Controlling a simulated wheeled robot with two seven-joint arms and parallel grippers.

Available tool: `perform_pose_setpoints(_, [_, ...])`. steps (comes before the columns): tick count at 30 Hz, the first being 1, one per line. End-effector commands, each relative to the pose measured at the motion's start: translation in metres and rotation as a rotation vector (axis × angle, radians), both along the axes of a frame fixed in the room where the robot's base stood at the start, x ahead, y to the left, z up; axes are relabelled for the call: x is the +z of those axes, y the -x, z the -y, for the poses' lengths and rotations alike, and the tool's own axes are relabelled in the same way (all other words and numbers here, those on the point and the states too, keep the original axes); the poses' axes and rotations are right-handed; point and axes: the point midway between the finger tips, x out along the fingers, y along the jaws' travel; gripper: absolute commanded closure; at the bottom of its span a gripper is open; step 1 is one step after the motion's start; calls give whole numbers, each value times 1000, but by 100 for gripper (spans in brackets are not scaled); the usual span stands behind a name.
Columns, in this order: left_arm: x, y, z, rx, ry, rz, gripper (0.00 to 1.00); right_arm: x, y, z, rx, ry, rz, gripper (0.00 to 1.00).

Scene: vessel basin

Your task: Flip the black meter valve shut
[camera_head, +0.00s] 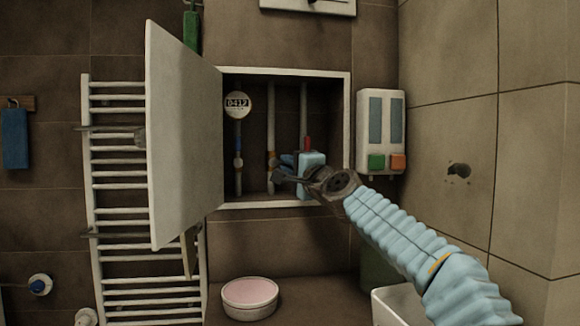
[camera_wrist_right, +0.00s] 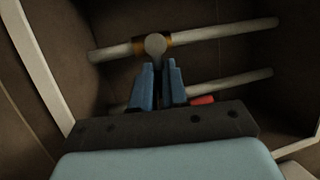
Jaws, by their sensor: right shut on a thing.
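The wall cabinet (camera_head: 286,204) is open and holds three upright pipes. My right gripper (camera_head: 283,162) is inside the cabinet at the middle pipe (camera_head: 272,110). In the right wrist view its blue fingers (camera_wrist_right: 160,75) are close together, with a pale grey round-ended part (camera_wrist_right: 155,45) at their tips, in front of a brass collar (camera_wrist_right: 167,40). The gripper is shut on this part. I cannot make out a black valve; the fingers hide much there. My left gripper is not in view.
The cabinet door (camera_head: 180,140) stands open at the left, before a towel rail (camera_head: 120,278). A red handle (camera_head: 308,143) is close beside my right gripper, on the right pipe. A dispenser (camera_head: 381,130) hangs right of the cabinet. A round pink-topped tub (camera_head: 250,296) stands below.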

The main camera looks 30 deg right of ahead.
Motion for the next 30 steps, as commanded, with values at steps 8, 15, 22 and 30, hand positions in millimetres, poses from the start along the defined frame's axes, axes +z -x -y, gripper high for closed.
perform_pose_setpoints(8, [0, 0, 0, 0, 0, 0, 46, -2, -1, 0, 2, -1, -3, 62])
perform_pose_setpoints(15, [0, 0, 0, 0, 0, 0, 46, -1, 0, 0, 1, -1, -2, 62])
perform_pose_setpoints(22, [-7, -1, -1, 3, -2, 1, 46, -5, 21, 1, 1, -2, 1, 62])
perform_pose_setpoints(30, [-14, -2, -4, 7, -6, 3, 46, -18, 85, 5, 1, -2, 0, 62])
